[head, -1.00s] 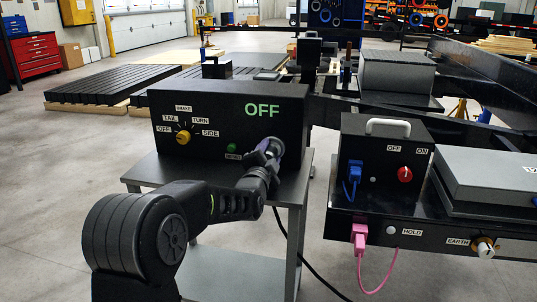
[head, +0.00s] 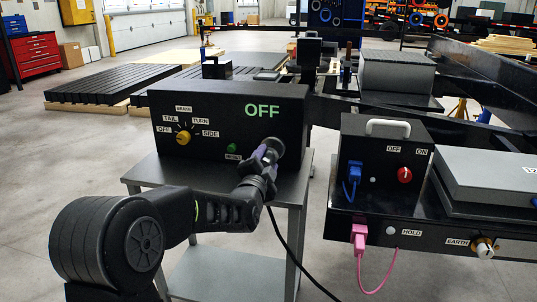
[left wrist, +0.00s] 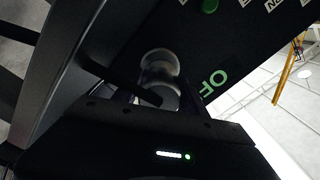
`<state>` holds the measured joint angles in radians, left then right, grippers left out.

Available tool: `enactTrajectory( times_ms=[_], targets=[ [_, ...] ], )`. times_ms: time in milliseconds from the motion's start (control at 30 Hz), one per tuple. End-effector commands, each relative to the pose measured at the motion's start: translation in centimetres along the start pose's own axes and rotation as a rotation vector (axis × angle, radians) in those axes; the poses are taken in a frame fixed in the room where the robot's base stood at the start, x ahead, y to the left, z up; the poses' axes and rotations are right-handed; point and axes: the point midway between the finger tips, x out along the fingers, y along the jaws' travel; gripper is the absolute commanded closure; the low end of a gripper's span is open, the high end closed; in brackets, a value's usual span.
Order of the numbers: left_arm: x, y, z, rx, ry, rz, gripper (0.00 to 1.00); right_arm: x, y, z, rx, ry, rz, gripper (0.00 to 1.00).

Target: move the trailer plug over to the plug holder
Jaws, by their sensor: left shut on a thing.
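My left gripper (head: 264,160) is shut on the trailer plug, in front of the black test box (head: 225,105) whose display reads OFF. The fingers mostly hide the plug in the head view. A grey round socket (head: 273,145) shows on the box front just beyond the fingers. I cannot tell whether the plug still touches it. In the left wrist view the grey plug (left wrist: 166,96) sits between the fingers, blurred. A black cable (head: 291,254) hangs below the gripper. I cannot pick out the plug holder for certain. My right gripper is not in view.
The box stands on a grey metal table (head: 180,174). To the right, a smaller black box (head: 386,138) with a blue plug and red knob sits on the trailer frame. A pink plug (head: 359,236) and cable hang below it. Open floor lies between.

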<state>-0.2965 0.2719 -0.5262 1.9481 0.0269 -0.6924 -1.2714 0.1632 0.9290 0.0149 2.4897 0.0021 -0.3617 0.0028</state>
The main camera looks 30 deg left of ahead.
Motion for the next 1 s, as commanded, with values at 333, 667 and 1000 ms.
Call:
enactTrajectory(
  times_ms=[333,667,1000],
  targets=[
    [-1.4,-0.1,-0.1,0.0,0.0,-0.001,1.0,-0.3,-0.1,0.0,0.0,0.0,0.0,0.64],
    [-2.4,-0.1,-0.1,-0.001,0.001,-0.001,1.0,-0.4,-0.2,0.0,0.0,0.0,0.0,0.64],
    [-2.4,-0.1,-0.1,0.0,0.001,-0.001,1.0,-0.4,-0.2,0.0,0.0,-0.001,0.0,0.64]
  ],
)
